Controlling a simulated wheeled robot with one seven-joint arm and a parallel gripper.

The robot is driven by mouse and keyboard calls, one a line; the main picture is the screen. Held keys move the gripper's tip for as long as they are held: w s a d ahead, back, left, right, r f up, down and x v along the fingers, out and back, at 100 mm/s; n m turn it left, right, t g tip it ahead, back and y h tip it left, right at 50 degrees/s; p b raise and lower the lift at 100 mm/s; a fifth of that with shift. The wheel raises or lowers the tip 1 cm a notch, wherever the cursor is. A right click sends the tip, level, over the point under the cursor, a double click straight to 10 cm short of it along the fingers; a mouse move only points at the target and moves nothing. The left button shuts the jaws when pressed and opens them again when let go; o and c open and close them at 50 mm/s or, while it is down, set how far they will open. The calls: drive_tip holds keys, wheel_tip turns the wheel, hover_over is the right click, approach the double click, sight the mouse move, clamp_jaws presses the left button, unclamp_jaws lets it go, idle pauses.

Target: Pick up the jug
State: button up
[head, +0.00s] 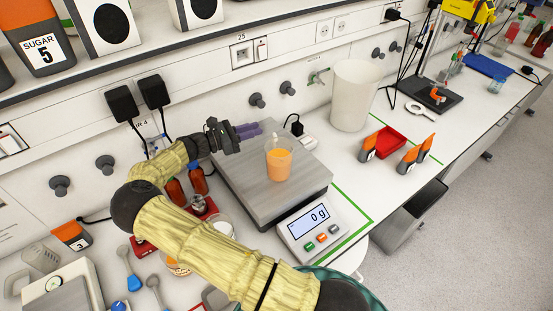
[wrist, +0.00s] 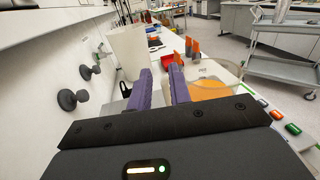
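A clear vessel of orange juice (head: 279,163), which I take as the jug, stands upright on the grey plate of a scale (head: 240,190). The scale's display (head: 312,219) reads 0 g. My gripper (head: 258,129) is beside the vessel's upper left, toward the wall, with its purple fingers pointing right along the bench. In the wrist view my gripper (wrist: 160,76) is open, with a gap and nothing between the fingers. The juice vessel (wrist: 210,90) shows just right of the right finger, apart from the gap; its lower part is hidden by the gripper body.
A tall white container (head: 356,95) stands behind the scale to the right. A red tray (head: 390,142) and orange-grey holders (head: 408,160) are farther right. Wall knobs (head: 257,100) stick out near my gripper. Bottles (head: 197,178) and a small beaker crowd the bench under my arm.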

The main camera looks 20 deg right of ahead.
drive_tip(key=f+b, duration=1)
drive_tip(key=shift+w+a+f, duration=0.15)
drive_tip(key=shift+w, duration=0.05)
drive_tip(key=shift+d, duration=0.2)
drive_tip(key=shift+d+r, duration=0.2)
drive_tip(key=shift+s+d+p, duration=0.15)
drive_tip(key=shift+d+p, duration=0.3)
drive_tip(key=shift+d, duration=0.55)
drive_tip(key=shift+a, duration=0.1)
